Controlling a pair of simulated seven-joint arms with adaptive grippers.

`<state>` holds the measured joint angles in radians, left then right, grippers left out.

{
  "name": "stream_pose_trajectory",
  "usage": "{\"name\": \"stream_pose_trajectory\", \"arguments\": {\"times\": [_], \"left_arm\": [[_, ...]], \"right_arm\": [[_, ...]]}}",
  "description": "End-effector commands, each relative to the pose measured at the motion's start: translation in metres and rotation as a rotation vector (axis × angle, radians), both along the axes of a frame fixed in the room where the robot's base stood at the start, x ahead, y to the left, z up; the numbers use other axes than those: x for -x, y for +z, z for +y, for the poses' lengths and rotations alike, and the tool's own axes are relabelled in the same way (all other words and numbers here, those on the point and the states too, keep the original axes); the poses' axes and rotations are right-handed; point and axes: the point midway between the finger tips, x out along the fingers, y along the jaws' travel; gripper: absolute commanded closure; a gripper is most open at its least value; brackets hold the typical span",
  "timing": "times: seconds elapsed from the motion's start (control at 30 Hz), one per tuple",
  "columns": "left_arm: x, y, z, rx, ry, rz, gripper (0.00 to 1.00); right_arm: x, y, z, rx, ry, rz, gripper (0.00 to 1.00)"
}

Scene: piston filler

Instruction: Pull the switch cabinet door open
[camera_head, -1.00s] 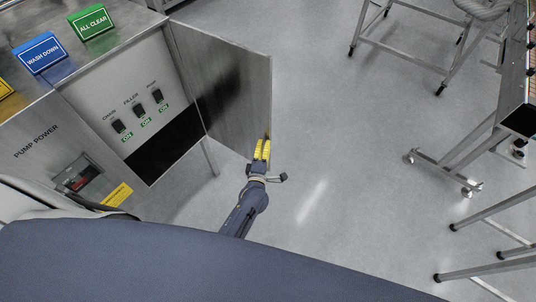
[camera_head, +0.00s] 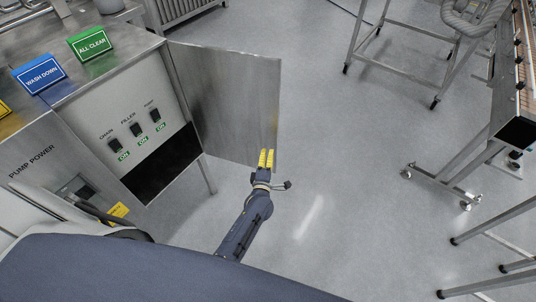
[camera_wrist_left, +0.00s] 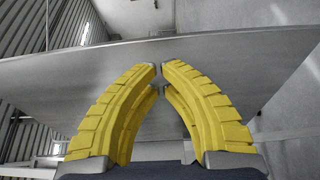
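The switch cabinet (camera_head: 140,95) stands at the left in the head view. Its metal door (camera_head: 225,100) stands swung out wide to the right, and the panel with three switches behind it shows. My left gripper (camera_head: 266,158) has its yellow fingers at the lower free corner of the door, over the face turned toward me. In the left wrist view the fingertips (camera_wrist_left: 161,67) almost meet, with only a thin gap and nothing seen between them. The grey door plate (camera_wrist_left: 240,65) lies close behind them; whether they touch it I cannot tell. My right gripper is not in view.
A green sign (camera_head: 90,43) and a blue sign (camera_head: 40,74) stand on the cabinet top. The grey floor (camera_head: 330,150) right of the door is clear.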

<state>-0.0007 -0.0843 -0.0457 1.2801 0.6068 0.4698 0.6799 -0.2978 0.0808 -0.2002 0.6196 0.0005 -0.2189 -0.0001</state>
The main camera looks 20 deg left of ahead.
Motion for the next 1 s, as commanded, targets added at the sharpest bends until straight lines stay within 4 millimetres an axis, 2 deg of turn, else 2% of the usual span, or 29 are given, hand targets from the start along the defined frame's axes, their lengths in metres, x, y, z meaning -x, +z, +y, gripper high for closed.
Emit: {"name": "stream_pose_trajectory", "arguments": {"times": [0.17, 0.6, 0.8, 1.0], "left_arm": [[0.017, -0.001, -0.004, 0.001, -0.001, 0.002, 1.0], [0.089, -0.001, -0.02, 0.0, 0.0, 0.002, 1.0], [0.108, -0.001, -0.024, 0.001, 0.001, 0.001, 1.0], [0.115, 0.0, -0.026, -0.002, 0.001, 0.0, 1.0]], "right_arm": [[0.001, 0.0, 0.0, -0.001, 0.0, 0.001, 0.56], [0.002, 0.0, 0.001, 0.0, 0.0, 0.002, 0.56], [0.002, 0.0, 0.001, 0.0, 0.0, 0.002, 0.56], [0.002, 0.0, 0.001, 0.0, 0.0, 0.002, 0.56]]}}
